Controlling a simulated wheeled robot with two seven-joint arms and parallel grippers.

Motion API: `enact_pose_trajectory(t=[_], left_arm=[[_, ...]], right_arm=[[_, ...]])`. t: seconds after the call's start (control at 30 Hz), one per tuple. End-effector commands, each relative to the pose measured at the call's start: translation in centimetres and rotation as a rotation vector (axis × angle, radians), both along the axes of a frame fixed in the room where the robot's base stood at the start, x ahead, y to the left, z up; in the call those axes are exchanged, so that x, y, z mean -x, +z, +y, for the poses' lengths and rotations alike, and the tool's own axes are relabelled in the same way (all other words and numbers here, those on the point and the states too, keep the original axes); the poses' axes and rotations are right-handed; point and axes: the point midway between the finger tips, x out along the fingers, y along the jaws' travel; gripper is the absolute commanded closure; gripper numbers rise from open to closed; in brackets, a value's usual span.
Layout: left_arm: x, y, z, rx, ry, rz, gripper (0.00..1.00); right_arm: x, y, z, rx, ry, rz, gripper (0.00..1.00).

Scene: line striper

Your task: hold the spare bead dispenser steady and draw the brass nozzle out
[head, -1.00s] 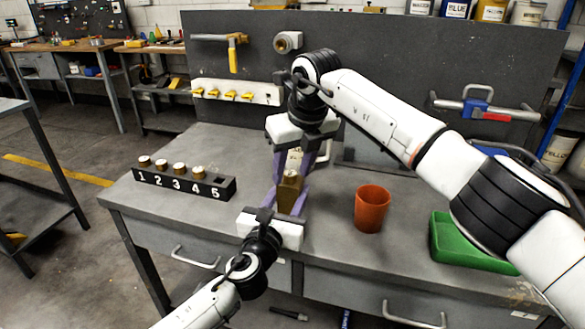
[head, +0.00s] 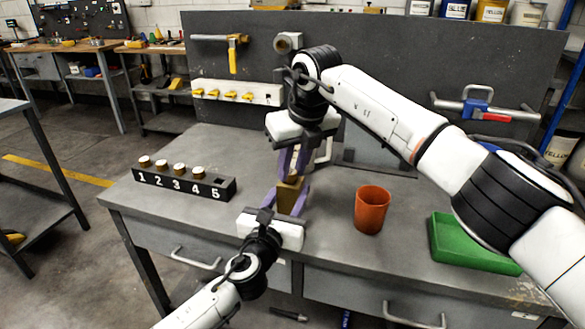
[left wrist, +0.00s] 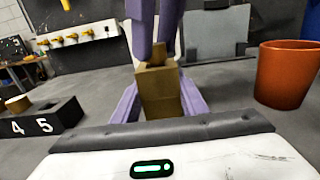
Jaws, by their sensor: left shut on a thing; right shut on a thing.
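The spare bead dispenser (head: 288,200) is a brownish, upright block above the bench's front part; it also shows in the left wrist view (left wrist: 160,94). My left gripper (head: 290,203) is shut on it, with one purple finger on each side. The small brass nozzle (left wrist: 158,53) stands at the dispenser's top and is mostly covered by purple fingers. My right gripper (head: 291,174) comes down from above and is shut on the nozzle. The nozzle's lower end appears to meet the block; whether it is still seated inside cannot be told.
A black numbered rack (head: 185,183) with several white-topped pieces stands left; its slot 5 looks empty. An orange-brown cup (head: 371,210) stands close on the right, with a green tray (head: 470,247) beyond. A grey back panel (head: 400,80) rises behind the bench.

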Motion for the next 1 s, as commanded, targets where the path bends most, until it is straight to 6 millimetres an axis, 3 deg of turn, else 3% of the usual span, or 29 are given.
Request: enact_pose_trajectory(t=[0.43, 1.0], left_arm=[[0.0, -0.1, 0.0, 0.000, 0.000, 0.001, 1.00], [0.0, -0.1, 0.0, 0.000, 0.000, 0.001, 1.00]], right_arm=[[0.0, 0.9, 0.0, 0.000, 0.000, -0.001, 1.00], [0.0, 3.8, 0.0, 0.000, 0.000, -0.001, 1.00]])
